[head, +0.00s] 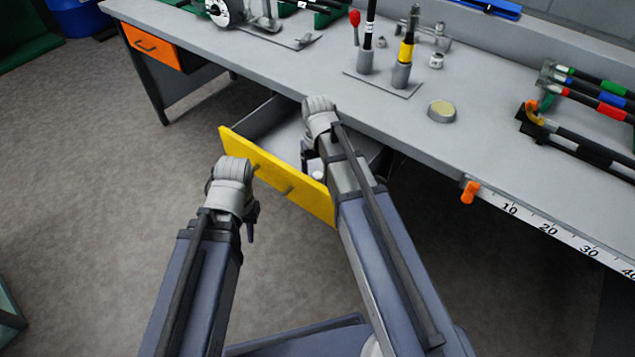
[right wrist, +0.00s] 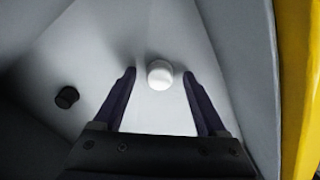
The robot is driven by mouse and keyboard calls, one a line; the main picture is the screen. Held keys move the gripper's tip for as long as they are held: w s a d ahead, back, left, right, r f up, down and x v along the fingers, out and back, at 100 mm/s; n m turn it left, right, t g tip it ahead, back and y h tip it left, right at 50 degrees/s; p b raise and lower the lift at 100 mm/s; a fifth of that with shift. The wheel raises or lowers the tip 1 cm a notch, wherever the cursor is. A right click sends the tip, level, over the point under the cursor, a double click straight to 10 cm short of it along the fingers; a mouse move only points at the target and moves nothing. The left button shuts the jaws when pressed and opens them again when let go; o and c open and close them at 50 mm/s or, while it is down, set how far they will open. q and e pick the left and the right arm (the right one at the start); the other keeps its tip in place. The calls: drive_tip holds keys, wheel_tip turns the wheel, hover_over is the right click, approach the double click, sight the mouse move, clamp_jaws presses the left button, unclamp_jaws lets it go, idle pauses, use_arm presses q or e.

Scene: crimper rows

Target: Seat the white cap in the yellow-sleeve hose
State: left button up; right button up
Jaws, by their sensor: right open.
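The white cap (right wrist: 160,74) lies on the floor of the open drawer, between and slightly beyond the fingertips of my right gripper (right wrist: 158,76), which is open. A small white thing in the drawer in the head view (head: 318,175) looks like the same cap. The yellow-sleeve hose (head: 407,51) stands upright in a grey holder on the bench. My left gripper (head: 250,222) is outside the drawer, close to its yellow front; its fingers are mostly hidden, so its opening cannot be told.
The yellow-fronted drawer (head: 232,141) is pulled out below the bench. A dark cap (right wrist: 67,97) lies in it, left of the white one. On the bench are a round tin (head: 442,111), a second upright hose (head: 369,35) and racked colour-banded hoses (head: 585,95) at right.

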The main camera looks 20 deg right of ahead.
clamp_jaws()
idle(0.6)
